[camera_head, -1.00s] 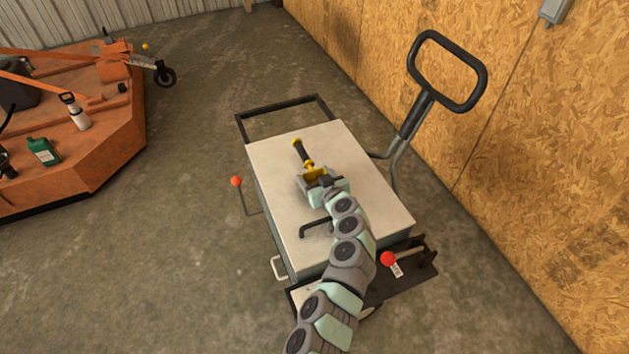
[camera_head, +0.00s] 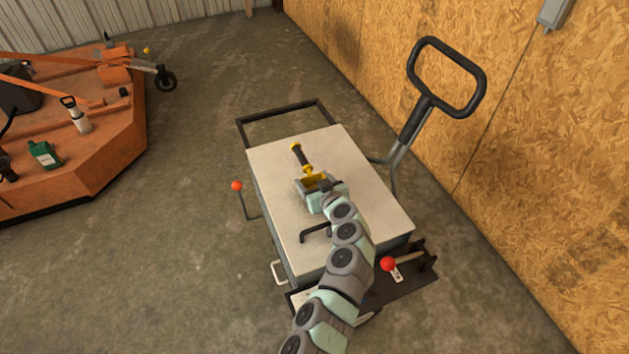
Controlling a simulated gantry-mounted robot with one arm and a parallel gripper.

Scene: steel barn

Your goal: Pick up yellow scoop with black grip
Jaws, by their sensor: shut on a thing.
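The yellow scoop with the black grip (camera_head: 303,161) is over the white top of the cart (camera_head: 375,211). Its black grip points to the back left and its yellow bowl faces my arm. My gripper (camera_head: 317,187) is shut on the scoop at the bowl end. The fingertips are small and partly hidden by the scoop and my wrist. I cannot tell whether the scoop touches the cart top or is slightly above it.
A black handle (camera_head: 315,232) lies left of my arm on the cart top. Red-knobbed levers (camera_head: 237,186) stand beside the cart. A tall black loop handle (camera_head: 447,78) rises at the back right, near the wooden wall (camera_head: 560,190). An orange machine deck (camera_head: 95,150) holds a green bottle (camera_head: 44,153).

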